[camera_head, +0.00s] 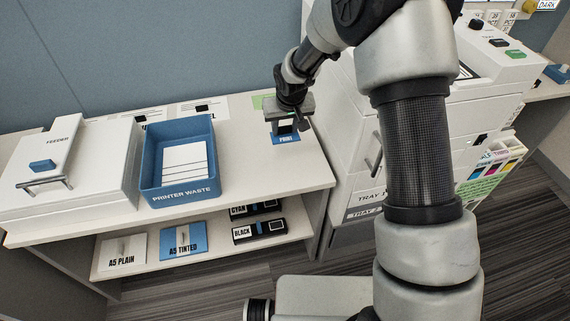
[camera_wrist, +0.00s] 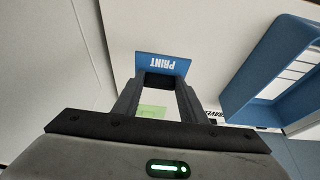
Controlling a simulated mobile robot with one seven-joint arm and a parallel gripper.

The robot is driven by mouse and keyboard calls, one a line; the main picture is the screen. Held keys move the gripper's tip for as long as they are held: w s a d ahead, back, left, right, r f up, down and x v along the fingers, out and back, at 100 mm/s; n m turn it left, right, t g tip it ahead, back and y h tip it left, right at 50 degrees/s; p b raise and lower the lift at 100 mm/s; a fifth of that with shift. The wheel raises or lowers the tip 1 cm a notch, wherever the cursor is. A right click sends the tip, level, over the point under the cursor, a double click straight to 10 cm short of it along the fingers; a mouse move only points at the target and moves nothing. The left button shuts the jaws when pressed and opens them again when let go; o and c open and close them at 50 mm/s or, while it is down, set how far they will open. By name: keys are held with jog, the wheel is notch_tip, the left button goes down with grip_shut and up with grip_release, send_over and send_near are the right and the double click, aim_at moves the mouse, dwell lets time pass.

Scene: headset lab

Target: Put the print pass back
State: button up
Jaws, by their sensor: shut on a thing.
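The print pass (camera_head: 287,139) is a small blue piece with the white word PRINT, at the right part of the white counter top in the head view. In the wrist view, the print pass (camera_wrist: 163,66) sits at the fingertips, with a dark part between them. My gripper (camera_head: 287,124) points down over the counter and is shut on the pass; it also shows in the wrist view (camera_wrist: 160,82). I cannot tell whether the pass touches the counter. A pale green label (camera_head: 262,101) lies behind my gripper, partly hidden by it.
The blue printer waste tray (camera_head: 205,190) with paper stands left of my gripper, and the white feeder (camera_head: 75,205) is farther left. The large white printer (camera_head: 345,130) stands close on the right. The lower shelf (camera_head: 215,251) holds paper packs and cyan and black cartridges.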

jog(key=f, duration=0.2)
jog(key=s+f, duration=0.1)
jog(key=f, duration=0.4)
jog(key=shift+s+a+b, duration=0.1)
jog(key=shift+s+b, duration=0.2)
jog(key=shift+b, duration=0.05)
jog(key=shift+w+f, duration=0.1)
jog(key=shift+f, duration=2.15)
jog(key=shift+f+b, duration=0.2)
jog(key=shift+b, duration=0.15)
jog(key=o, duration=1.1)
